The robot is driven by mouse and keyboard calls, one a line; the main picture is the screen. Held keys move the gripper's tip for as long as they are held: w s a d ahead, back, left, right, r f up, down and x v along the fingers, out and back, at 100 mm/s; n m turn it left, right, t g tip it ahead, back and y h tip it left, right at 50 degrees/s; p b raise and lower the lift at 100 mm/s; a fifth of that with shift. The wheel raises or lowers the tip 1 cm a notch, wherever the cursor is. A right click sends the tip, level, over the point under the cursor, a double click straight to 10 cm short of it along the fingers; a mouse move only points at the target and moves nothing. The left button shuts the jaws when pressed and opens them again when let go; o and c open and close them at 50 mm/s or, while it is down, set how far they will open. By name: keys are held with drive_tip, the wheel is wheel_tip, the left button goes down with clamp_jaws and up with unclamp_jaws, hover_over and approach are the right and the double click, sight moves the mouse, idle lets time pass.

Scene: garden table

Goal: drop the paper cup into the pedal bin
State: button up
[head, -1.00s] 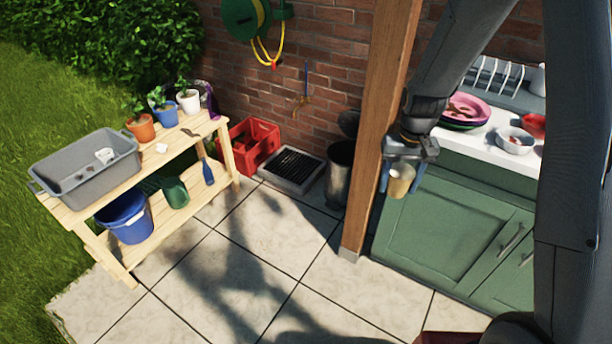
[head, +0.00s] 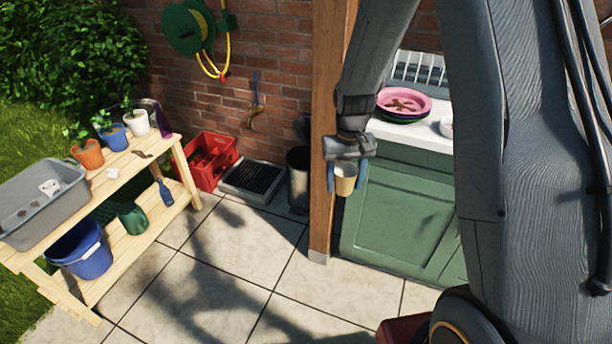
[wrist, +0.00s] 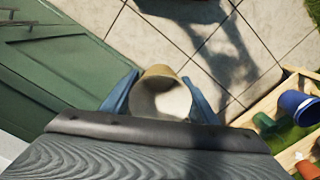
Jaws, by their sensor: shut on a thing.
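My gripper (head: 345,176) is shut on the tan paper cup (head: 345,184), in front of the green cabinet and just right of the wooden post. In the wrist view the cup (wrist: 161,92) sits between the two blue fingers (wrist: 160,98), its pale inside showing. The pedal bin (head: 297,182) is a grey metal cylinder on the paving by the brick wall, left of the post. Its dark lid (head: 301,127) appears raised against the wall, partly hidden by the post. The bin's inside is not visible.
The wooden post (head: 328,120) stands between my gripper and the bin. A drain grate (head: 252,180) and red crate (head: 208,160) lie left of the bin. A wooden potting bench (head: 140,235) is further left. The paving (head: 225,255) in the middle is clear.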

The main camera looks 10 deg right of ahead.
drive_tip(key=s+f, duration=0.5)
drive_tip(key=f, duration=0.1)
drive_tip(key=shift+f, duration=0.3)
drive_tip(key=shift+s, duration=0.1)
